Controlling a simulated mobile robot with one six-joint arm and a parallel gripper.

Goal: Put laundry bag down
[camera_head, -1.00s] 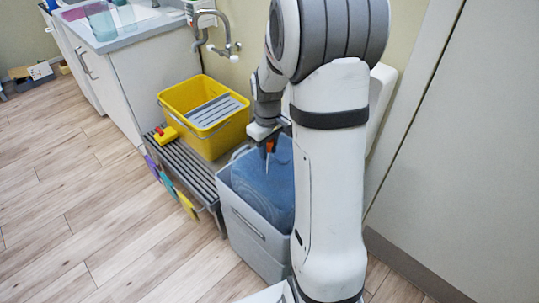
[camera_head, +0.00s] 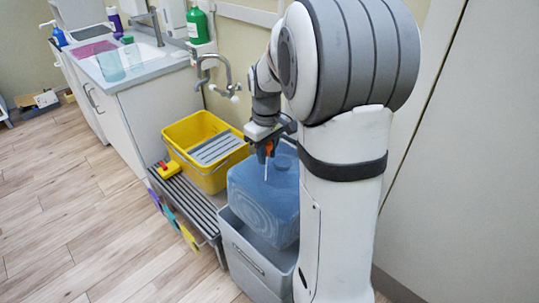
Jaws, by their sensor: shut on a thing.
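The blue laundry bag (camera_head: 262,200) looks boxy and slightly see-through, with a round swirl on its front. My gripper (camera_head: 267,152) is shut on its top, where a small orange part and a thin white strip show. The bag hangs upright over the grey bin (camera_head: 258,262), with its lower edge around the level of the bin's opening. Whether its bottom is fully clear of the rim is hard to tell. My arm hides the right side of the bin and part of the bag's right edge.
A yellow bucket (camera_head: 181,141) with a grey grating stands on a slatted bench (camera_head: 188,203) left of the bin. A yellow-red item (camera_head: 166,170) lies on that bench. Behind is a sink counter (camera_head: 134,62) with bottles and a wall tap (camera_head: 226,72).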

